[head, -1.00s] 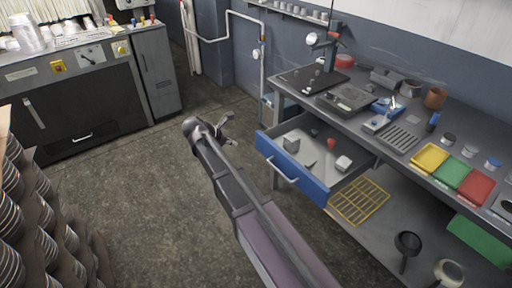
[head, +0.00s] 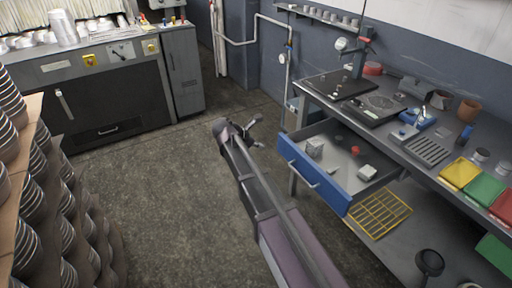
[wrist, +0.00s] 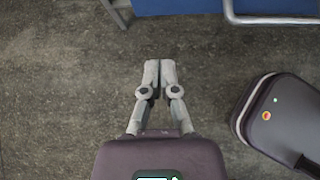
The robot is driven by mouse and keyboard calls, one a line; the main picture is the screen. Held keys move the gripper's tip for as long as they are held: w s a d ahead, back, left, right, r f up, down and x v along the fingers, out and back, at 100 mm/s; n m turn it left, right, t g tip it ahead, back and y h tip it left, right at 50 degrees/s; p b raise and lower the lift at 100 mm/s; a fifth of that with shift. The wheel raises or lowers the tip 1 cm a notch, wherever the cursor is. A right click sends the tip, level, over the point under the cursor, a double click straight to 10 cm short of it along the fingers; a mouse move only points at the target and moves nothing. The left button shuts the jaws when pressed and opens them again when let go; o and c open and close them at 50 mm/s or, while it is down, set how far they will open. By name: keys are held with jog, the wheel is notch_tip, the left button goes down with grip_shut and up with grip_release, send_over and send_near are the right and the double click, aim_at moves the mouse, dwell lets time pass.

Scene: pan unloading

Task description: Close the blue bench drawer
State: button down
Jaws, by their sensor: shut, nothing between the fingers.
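The blue bench drawer (head: 314,176) is pulled out from under the grey workbench, with small items inside it. Its metal bar handle (head: 302,175) is on the front face. In the wrist view the blue drawer front (wrist: 185,7) and part of the handle (wrist: 270,18) show at the top edge. My gripper (head: 256,131) is in front of the drawer, to its left in the head view, apart from it. In the wrist view my gripper (wrist: 159,66) has its fingertips together, with nothing between them and bare floor beyond.
The workbench (head: 400,152) carries tools, a vise-like blue device and coloured trays (head: 460,173). A yellow wire rack (head: 380,213) lies on the lower shelf. Stacked pans (head: 60,215) stand at the left. A dark machine (head: 100,95) is at the back. The floor between is clear.

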aim_at(282, 148)
jog(key=b+x, duration=0.1)
jog(key=x, duration=0.1)
jog(key=b+x, duration=0.1)
jog(key=x, duration=0.2)
jog(key=d+r+b+x, duration=0.1)
jog(key=b+x, duration=0.1)
jog(key=x, duration=0.1)
jog(key=shift+w+f, duration=0.1)
jog(key=shift+w, duration=0.3)
jog(key=shift+w+d, duration=0.4)
jog(key=shift+d, duration=0.35)
jog(key=shift+w, duration=0.15)
